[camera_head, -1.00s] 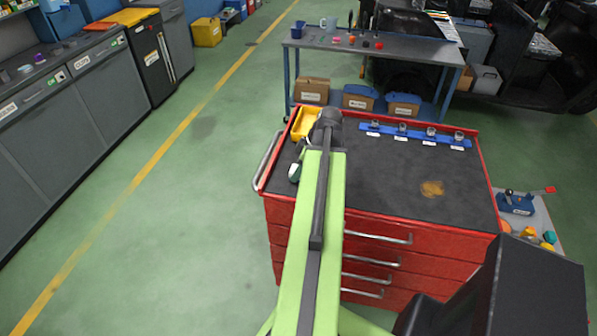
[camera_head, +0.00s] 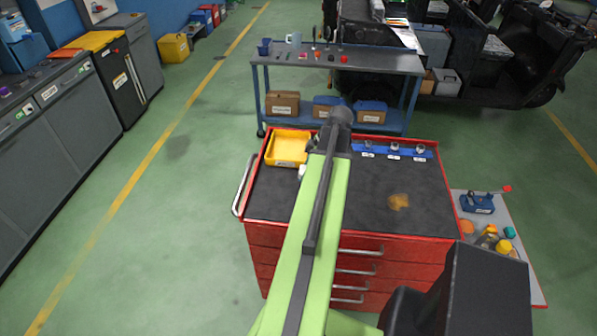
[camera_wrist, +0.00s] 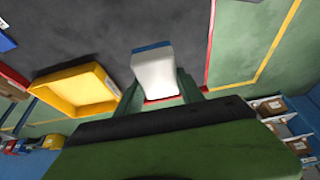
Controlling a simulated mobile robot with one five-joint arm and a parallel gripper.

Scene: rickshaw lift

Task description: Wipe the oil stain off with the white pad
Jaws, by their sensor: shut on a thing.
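The oil stain (camera_head: 398,201) is a brownish-yellow patch on the dark top of the red tool cart (camera_head: 347,241), to the right of my arm. The white pad (camera_wrist: 154,72), with a blue edge, is between the green fingers of my gripper (camera_wrist: 158,88) in the wrist view. My gripper is shut on it. In the head view my arm hides most of the gripper; a small white bit of the pad (camera_head: 302,172) shows at the arm's left side. The pad is well left of the stain. The stain is not clearly visible in the wrist view.
A yellow tray (camera_head: 287,147) stands at the cart top's back left; it is also in the wrist view (camera_wrist: 78,92). A blue strip with knobs (camera_head: 393,151) lies along the back edge. A side shelf (camera_head: 500,247) holds bottles at right. The mat around the stain is clear.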

